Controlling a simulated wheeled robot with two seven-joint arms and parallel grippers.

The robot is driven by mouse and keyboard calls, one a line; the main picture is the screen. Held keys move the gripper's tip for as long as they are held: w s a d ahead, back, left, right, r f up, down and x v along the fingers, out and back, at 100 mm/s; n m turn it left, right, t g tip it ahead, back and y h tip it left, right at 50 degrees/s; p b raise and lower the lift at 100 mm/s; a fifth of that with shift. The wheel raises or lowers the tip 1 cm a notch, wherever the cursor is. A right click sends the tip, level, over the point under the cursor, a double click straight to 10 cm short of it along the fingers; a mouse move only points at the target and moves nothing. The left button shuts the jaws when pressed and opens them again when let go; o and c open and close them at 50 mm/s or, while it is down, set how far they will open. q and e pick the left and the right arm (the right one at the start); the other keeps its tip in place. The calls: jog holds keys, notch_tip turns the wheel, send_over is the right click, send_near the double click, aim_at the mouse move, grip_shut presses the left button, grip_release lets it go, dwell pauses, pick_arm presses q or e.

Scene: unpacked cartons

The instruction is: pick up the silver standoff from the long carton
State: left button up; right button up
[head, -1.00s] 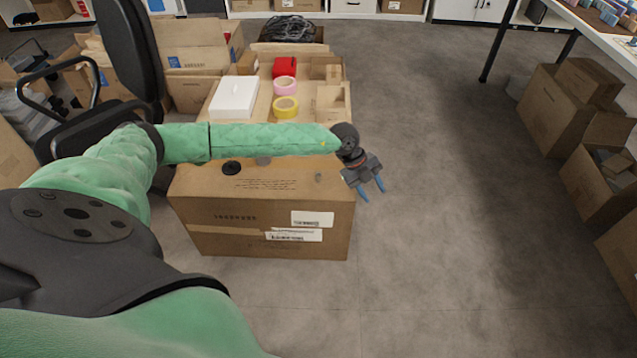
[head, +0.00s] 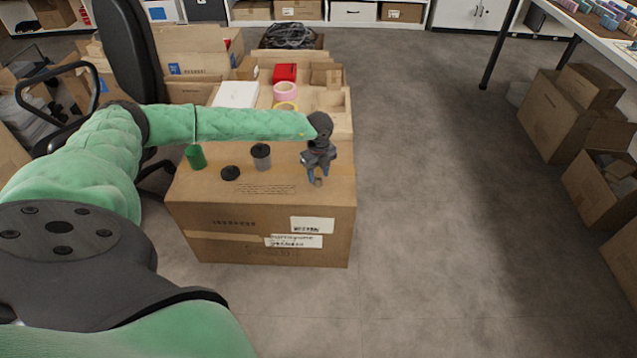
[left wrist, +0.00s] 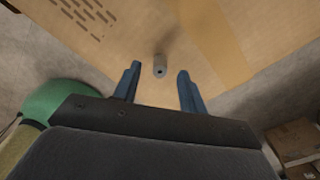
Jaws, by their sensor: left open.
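The silver standoff (head: 318,182) is a small grey cylinder on top of the long carton (head: 265,226), near its right end. In the left wrist view the standoff (left wrist: 160,66) shows a dark hole in its end and lies just beyond the fingertips, between their lines. My left gripper (head: 317,178) is open, its blue fingers pointing down over the carton top at the standoff. In the left wrist view the open fingers (left wrist: 158,75) stand either side of an empty gap. Whether they touch the carton cannot be told. My right gripper is not in view.
On the same carton stand a green cylinder (head: 195,157), a black disc (head: 230,173) and a grey black-topped canister (head: 262,157). Behind are a white box (head: 237,94), tape rolls (head: 285,91) and a red box (head: 285,73).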

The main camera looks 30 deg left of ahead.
aim_at(318, 178)
pick_arm(q)
jog(key=shift+f, duration=1.5)
grip_shut()
jog(key=shift+r, duration=0.15)
